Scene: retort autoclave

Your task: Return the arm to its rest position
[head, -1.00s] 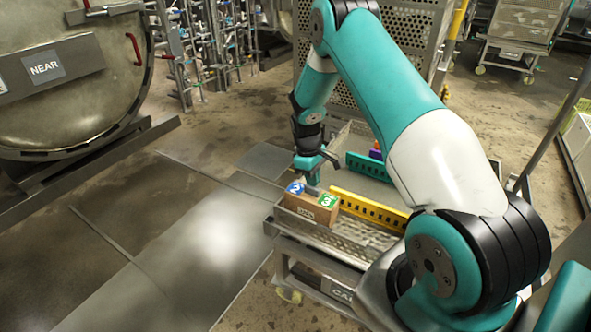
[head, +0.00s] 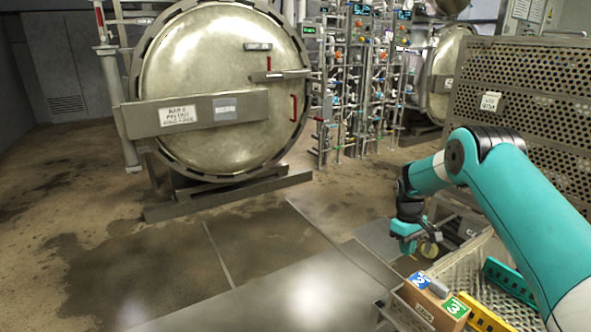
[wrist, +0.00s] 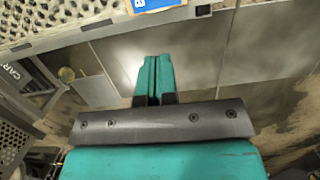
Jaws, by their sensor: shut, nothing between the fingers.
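My gripper (head: 408,246) is at the lower right of the head view, at the end of my teal and white arm. It hangs above the floor at the left edge of the cart, close behind the small box. In the wrist view its teal fingers (wrist: 154,80) are together with nothing between them. The cardboard box (head: 428,305) stands in the cart's tray, with a blue "2" tile (head: 420,280) and a green "3" tile (head: 455,307) on top.
The perforated cart (head: 385,310) carries a yellow strip (head: 487,318) and a green strip (head: 508,279). A closed round autoclave (head: 220,90) stands at the back left. A tall perforated basket (head: 525,100) stands at the right. The floor (head: 130,250) at the left is clear.

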